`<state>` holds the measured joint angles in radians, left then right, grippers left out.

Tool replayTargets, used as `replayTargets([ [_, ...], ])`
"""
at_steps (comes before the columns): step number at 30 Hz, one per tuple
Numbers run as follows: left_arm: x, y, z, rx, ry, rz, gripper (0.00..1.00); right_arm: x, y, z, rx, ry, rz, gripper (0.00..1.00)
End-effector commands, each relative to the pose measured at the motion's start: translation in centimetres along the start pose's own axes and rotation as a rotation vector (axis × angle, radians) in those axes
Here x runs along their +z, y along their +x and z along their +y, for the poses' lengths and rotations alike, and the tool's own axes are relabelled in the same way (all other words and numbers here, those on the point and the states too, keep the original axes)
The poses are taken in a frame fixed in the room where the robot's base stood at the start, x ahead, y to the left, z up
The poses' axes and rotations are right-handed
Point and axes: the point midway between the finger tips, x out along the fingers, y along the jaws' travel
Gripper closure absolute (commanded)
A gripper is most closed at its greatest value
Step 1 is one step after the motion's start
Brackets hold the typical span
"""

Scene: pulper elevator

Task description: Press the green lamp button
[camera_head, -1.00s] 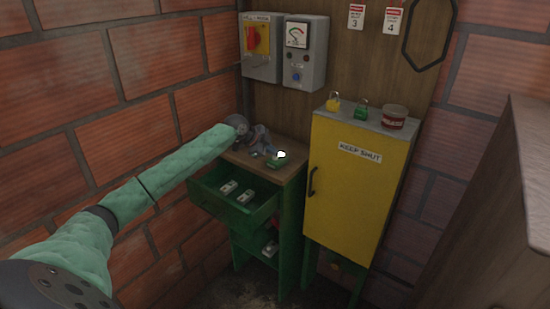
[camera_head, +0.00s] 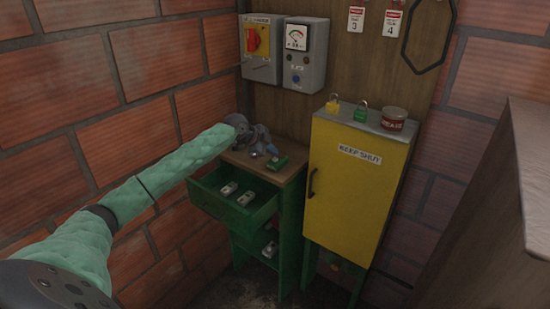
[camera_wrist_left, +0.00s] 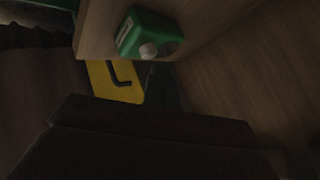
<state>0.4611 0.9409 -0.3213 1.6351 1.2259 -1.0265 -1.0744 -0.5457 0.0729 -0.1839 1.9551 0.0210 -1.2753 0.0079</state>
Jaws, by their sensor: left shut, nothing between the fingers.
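A small green lamp box (camera_head: 277,163) sits on the wooden top of the green cabinet, at its front right. In the left wrist view the green box (camera_wrist_left: 150,28) shows a pale round knob (camera_wrist_left: 148,50) and a darker round part beside it. The lamp is unlit. My left gripper (camera_head: 270,150) is shut and empty, just behind and left of the box in the head view. I cannot tell whether its fingers touch the box. My right gripper is not in view.
The green cabinet has an open drawer (camera_head: 236,213) holding several small pale items. A yellow locker (camera_head: 350,190) stands to the right, with padlocks and a tin (camera_head: 394,118) on top. Two grey switch boxes (camera_head: 305,55) hang on the wall above.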

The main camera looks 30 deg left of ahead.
Motion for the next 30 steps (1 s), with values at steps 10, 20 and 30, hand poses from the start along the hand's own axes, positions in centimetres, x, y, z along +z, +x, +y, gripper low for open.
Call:
replayTargets([
  [10, -0.2, -0.3, -0.2, 0.0, 0.0, 0.0, 1.0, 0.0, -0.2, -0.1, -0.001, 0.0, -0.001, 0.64],
  [20, -1.1, -1.5, -1.1, -0.001, 0.0, 0.0, 1.0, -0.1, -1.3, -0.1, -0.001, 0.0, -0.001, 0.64],
  [30, -2.5, -3.4, -2.5, -0.001, 0.0, 0.001, 1.0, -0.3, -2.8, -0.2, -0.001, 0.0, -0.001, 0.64],
])
